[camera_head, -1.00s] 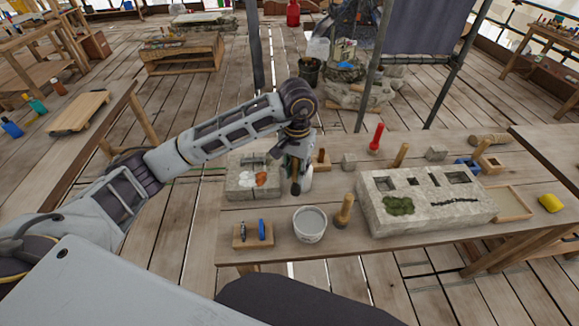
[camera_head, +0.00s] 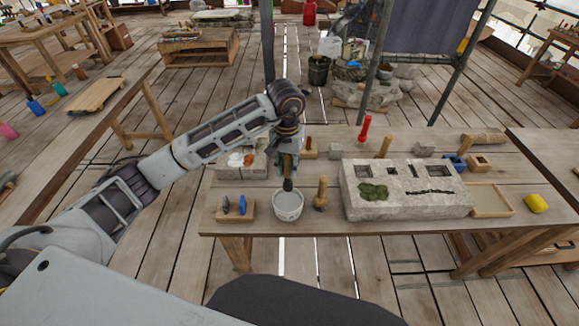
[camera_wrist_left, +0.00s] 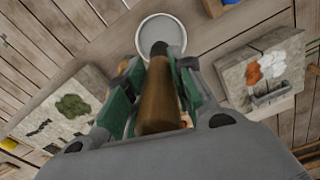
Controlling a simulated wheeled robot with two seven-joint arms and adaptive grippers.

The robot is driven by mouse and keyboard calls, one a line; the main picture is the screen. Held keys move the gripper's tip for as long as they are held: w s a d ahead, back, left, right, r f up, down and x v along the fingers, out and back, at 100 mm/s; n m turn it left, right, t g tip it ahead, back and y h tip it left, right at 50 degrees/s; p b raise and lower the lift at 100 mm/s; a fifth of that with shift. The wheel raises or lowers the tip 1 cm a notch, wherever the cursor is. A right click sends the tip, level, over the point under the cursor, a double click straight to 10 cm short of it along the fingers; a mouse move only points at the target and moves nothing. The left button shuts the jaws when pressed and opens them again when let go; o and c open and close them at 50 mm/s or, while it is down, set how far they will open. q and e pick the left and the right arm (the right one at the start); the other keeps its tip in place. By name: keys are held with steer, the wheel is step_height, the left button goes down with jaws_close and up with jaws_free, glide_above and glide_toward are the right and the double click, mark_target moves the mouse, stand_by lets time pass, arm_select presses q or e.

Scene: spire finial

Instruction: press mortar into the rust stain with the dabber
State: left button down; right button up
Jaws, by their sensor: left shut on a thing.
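My left gripper (camera_head: 287,160) is shut on a wooden-handled tool with a dark tip (camera_head: 288,184), seemingly the dabber. The handle (camera_wrist_left: 158,102) lies between the fingers in the left wrist view. The tip points down at the white bucket (camera_head: 288,207) and overlaps its far rim in the head view; I cannot tell whether it touches the contents. The bucket (camera_wrist_left: 178,36) holds something grey. The orange rust stain (camera_head: 249,160) is beside a white patch on a small stone block (camera_head: 228,172), left of my gripper. The stain also shows in the wrist view (camera_wrist_left: 278,66). My right gripper is not in view.
A large stone block (camera_head: 405,206) with green moss (camera_head: 373,192) stands to the right. A wooden-handled tool (camera_head: 321,194) stands between it and the bucket. A wooden holder with blue items (camera_head: 236,211) is left of the bucket. A red-handled tool (camera_head: 365,128) stands behind.

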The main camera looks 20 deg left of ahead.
arm_select(q)
steer(key=shift+d+n, duration=0.1)
steer(key=shift+n, duration=0.2)
steer(key=shift+a, duration=0.25)
steer(key=shift+d, duration=0.15)
